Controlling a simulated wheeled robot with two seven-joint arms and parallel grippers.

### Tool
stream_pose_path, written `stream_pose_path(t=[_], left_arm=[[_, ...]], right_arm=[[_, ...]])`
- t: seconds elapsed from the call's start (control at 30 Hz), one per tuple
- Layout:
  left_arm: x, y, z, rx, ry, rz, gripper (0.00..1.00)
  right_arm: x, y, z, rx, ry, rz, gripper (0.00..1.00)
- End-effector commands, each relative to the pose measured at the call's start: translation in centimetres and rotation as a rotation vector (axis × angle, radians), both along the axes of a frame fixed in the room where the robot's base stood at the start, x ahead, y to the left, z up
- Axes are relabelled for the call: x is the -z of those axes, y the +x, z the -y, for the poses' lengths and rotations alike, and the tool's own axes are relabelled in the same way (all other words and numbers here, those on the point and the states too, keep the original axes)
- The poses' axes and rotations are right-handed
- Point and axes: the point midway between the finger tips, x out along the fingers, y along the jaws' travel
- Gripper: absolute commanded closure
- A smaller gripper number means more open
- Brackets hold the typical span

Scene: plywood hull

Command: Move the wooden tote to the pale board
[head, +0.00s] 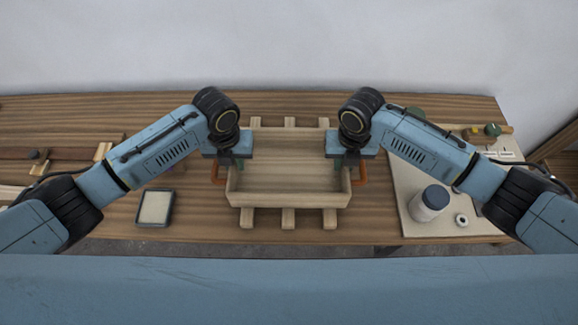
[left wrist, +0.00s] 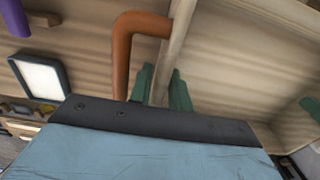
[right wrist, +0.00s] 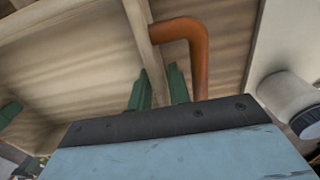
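The wooden tote (head: 285,175) is a pale open box with an orange handle on each side. It is in the middle of the bench, over several pale slats. My left gripper (head: 232,160) is at its left wall; in the left wrist view its green fingers (left wrist: 161,88) stand on both sides of that wall, close against it. My right gripper (head: 350,160) is at the right wall, its green fingers (right wrist: 159,88) likewise astride it in the right wrist view. Whether the tote touches the slats is unclear. The pale board (head: 412,180) lies to the right, partly hidden by my right arm.
A dark-framed tray (head: 155,207) lies left of the tote. A pale wall rises behind the bench.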

Motion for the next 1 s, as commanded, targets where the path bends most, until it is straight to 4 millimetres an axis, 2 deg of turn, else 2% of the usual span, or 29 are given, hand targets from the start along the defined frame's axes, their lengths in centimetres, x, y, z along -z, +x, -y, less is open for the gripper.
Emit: stream_pose_path(t=[0.3,0.47,1.0], left_arm=[[0.18,-0.01,0.00,0.000,0.000,0.000,0.81],[0.16,-0.01,-0.01,0.000,0.000,0.000,1.00],[-0.04,0.04,-0.01,0.000,0.000,0.001,1.00]], right_arm=[[0.19,-0.01,-0.01,-0.001,0.000,0.000,0.81],[0.17,-0.01,0.00,0.000,0.000,0.000,1.00],[-0.03,0.05,-0.01,0.000,0.001,0.002,1.00]])
